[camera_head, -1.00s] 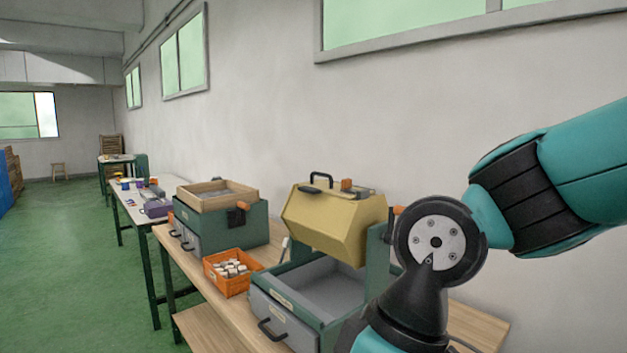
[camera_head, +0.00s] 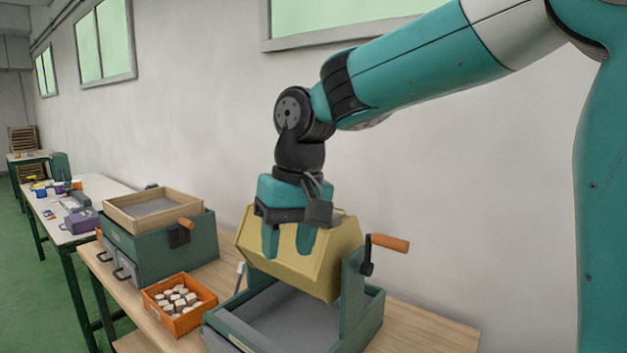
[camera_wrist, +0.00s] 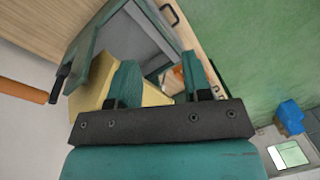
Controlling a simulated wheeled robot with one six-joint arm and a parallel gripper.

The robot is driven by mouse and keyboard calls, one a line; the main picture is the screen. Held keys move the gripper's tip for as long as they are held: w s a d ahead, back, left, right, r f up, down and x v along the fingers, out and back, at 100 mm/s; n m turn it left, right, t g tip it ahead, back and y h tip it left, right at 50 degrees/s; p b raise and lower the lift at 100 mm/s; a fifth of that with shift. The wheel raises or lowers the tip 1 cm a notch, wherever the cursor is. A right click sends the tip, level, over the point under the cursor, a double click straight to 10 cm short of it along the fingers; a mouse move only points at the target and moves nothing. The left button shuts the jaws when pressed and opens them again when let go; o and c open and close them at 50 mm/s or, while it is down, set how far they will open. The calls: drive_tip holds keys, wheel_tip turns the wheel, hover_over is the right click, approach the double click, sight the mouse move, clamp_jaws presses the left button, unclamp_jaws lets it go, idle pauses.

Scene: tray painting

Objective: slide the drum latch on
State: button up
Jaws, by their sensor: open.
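The yellow many-sided drum (camera_head: 322,268) hangs in the green stand (camera_head: 355,300) over a grey basin (camera_head: 290,320). It also shows as a yellow patch in the wrist view (camera_wrist: 92,92). My gripper (camera_head: 288,245) points down in front of the drum in the head view, its two teal fingers apart with nothing seen between them. It shows in the wrist view too (camera_wrist: 158,78). I cannot tell whether a finger touches the drum. The drum's latch is not visible now; my gripper covers much of the drum's upper part.
A crank with an orange handle (camera_head: 390,242) sticks out at the stand's right. An orange crate (camera_head: 172,322) of pale pieces stands left of the stand. Beyond it is a green box (camera_head: 160,250) with a wooden tray (camera_head: 125,218) on top. Bare tabletop (camera_head: 435,325) lies at the right.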

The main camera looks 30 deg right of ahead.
drive_tip(key=w+d+r+m+h+p, duration=0.2)
drive_tip(key=w+d+r+m+p, duration=0.6)
drive_tip(key=w+d+r+m, duration=0.75)
drive_tip(key=f+p, duration=0.1)
drive_tip(key=f, duration=0.4)
drive_tip(key=w+a+f+n+p, duration=0.1)
drive_tip(key=f, duration=0.5)
drive_tip(key=f+n+p, duration=0.1)
drive_tip(key=f, duration=0.5)
drive_tip(key=shift+w+a+f+g, duration=0.1)
drive_tip(key=shift+w+a+g, duration=0.2)
clamp_jaws()
